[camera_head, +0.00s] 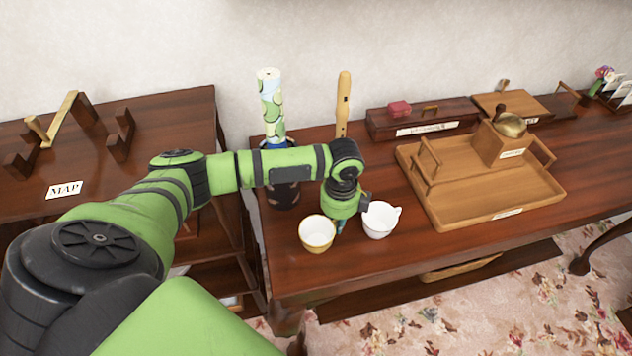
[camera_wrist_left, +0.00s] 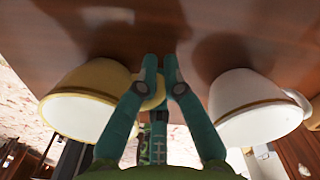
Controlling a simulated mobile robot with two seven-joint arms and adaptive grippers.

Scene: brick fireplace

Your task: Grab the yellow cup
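The yellow cup (camera_head: 317,233) is cream-yellow with a yellowish rim and stands on the brown wooden table. It fills the left side of the left wrist view (camera_wrist_left: 85,98). My left gripper (camera_head: 340,225) points down between this cup and a white cup (camera_head: 380,220). In the left wrist view its teal fingers (camera_wrist_left: 160,68) are close together, with the yellow cup's handle (camera_wrist_left: 155,93) between them. The fingers look shut on that handle, and the cup is not visibly lifted. The white cup is right of the fingers in that view (camera_wrist_left: 250,108). My right gripper is not in view.
A wooden tray (camera_head: 455,208) with a box on it stands to the right. A patterned tall vase (camera_head: 271,105) and a wooden flute (camera_head: 343,103) stand behind my arm. The table's front edge is close in front of the cups.

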